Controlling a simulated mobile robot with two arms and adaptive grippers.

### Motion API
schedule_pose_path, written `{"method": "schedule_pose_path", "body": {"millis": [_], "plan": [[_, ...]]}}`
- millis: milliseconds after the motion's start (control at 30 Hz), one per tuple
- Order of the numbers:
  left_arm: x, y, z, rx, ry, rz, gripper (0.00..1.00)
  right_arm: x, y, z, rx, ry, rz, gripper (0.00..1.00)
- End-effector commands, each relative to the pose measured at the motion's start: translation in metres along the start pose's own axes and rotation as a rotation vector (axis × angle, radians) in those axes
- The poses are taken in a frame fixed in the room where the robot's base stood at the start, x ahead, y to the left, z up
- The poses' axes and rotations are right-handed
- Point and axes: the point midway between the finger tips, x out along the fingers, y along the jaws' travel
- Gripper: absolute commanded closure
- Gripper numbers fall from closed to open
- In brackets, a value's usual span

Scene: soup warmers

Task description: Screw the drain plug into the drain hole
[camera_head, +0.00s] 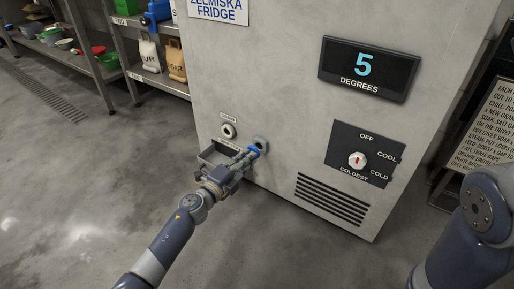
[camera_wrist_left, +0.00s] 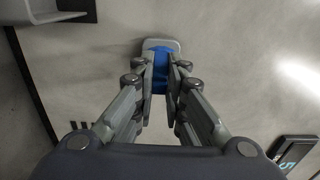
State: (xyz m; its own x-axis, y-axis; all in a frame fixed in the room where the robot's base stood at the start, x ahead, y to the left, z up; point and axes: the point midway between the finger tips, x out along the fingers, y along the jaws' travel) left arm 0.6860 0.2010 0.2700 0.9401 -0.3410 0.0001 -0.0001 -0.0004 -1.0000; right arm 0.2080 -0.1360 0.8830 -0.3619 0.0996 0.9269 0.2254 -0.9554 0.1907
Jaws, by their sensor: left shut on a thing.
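The blue drain plug (camera_head: 253,150) is at the lower front of the fridge, against a grey fitting (camera_head: 261,142). My left gripper (camera_head: 248,154) is shut on the plug, its fingers pointing at the fridge wall. In the left wrist view the plug (camera_wrist_left: 159,76) shows blue between the two fingertips (camera_wrist_left: 160,84), with the grey fitting (camera_wrist_left: 160,44) just behind it. How deep the plug sits in the fitting is hidden. A pale ring with a dark opening, which looks like the drain hole (camera_head: 229,130), is left of the fitting and empty. My right gripper is out of view.
A grey open tray (camera_head: 208,157) juts out below the ring, close to my left gripper. The fridge (camera_head: 285,75) has a display (camera_head: 368,68), a dial (camera_head: 357,160) and vent slots (camera_head: 331,201). Shelves (camera_head: 150,75) stand at the left. The floor in front is clear.

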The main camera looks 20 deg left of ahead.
Motion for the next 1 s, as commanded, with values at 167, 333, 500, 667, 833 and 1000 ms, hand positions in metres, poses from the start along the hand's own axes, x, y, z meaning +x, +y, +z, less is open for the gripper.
{"method": "schedule_pose_path", "body": {"millis": [167,333,500,667,833,1000], "plan": [[-0.004,0.0,0.0,0.001,0.0,0.0,1.0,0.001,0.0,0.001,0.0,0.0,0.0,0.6],[-0.004,0.0,0.0,0.001,0.0,0.0,1.0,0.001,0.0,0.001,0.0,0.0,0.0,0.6],[-0.009,0.0,0.0,0.001,0.0,0.001,1.0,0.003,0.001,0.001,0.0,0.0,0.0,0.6],[-0.029,-0.001,-0.001,-0.001,0.001,0.002,1.0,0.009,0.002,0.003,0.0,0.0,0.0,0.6],[-0.053,0.0,0.0,0.0,0.0,0.002,1.0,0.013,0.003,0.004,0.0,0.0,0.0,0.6],[-0.054,0.002,0.029,0.005,-0.002,0.0,1.0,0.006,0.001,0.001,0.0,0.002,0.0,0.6]]}}
